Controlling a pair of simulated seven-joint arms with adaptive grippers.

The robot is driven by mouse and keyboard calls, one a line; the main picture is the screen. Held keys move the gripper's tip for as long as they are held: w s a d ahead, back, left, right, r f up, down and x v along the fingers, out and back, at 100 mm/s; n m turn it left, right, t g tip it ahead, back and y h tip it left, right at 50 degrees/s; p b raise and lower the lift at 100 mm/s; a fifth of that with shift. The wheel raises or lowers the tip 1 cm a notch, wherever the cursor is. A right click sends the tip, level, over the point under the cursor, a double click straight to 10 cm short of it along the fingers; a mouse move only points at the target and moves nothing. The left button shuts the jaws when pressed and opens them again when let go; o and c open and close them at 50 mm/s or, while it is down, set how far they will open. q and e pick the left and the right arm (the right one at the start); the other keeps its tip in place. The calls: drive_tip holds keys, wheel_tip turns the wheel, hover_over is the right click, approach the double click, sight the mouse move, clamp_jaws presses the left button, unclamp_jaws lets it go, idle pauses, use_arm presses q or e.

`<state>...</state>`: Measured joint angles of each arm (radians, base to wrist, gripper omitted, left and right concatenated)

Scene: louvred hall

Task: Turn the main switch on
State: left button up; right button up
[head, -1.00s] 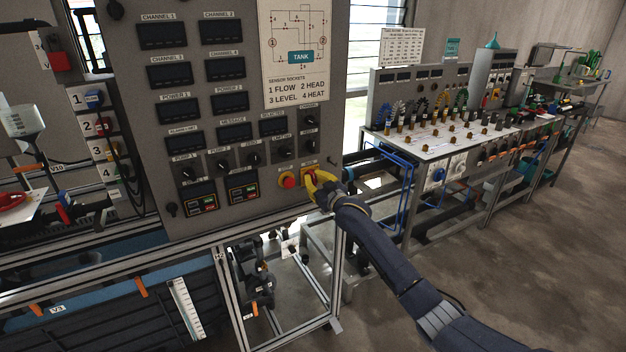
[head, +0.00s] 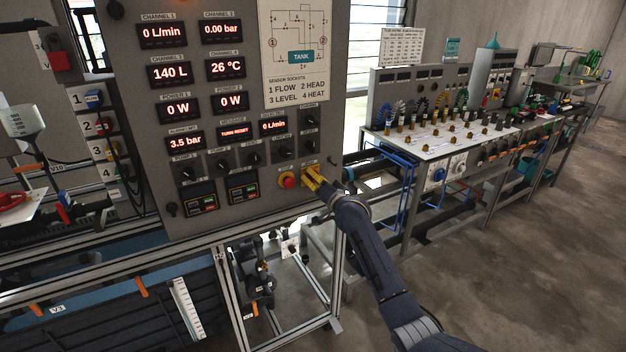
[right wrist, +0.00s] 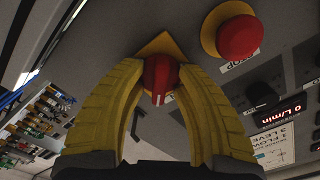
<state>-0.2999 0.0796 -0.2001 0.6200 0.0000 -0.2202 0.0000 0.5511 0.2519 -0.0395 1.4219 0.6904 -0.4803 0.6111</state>
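The main switch is a red knob (right wrist: 158,77) on a yellow plate (right wrist: 160,45), low at the right edge of the grey control panel (head: 262,135). My right gripper (head: 310,175) is at it, its yellow fingers on both sides of the knob and closed against it. In the head view the fingers hide most of the switch. The panel displays are lit in red and white, such as the 140 L readout (head: 170,73) and the message display (head: 235,132), which seems to read TURN RESET. My left gripper is not in view.
A red mushroom stop button (head: 289,181) on yellow sits just left of the switch; it also shows in the right wrist view (right wrist: 238,37). Small black knobs (head: 252,157) are above it. A bench with coloured fittings (head: 450,135) stands to the right. Floor at right is clear.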

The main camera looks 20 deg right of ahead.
drive_tip(key=shift+o, duration=0.3)
drive_tip(key=s, duration=0.7)
drive_tip(key=shift+d, duration=0.45)
drive_tip(key=s+d, duration=0.1)
drive_tip(key=s, duration=1.1)
drive_tip(key=shift+d, duration=0.25)
drive_tip(key=shift+c, duration=0.3)
idle(1.3)
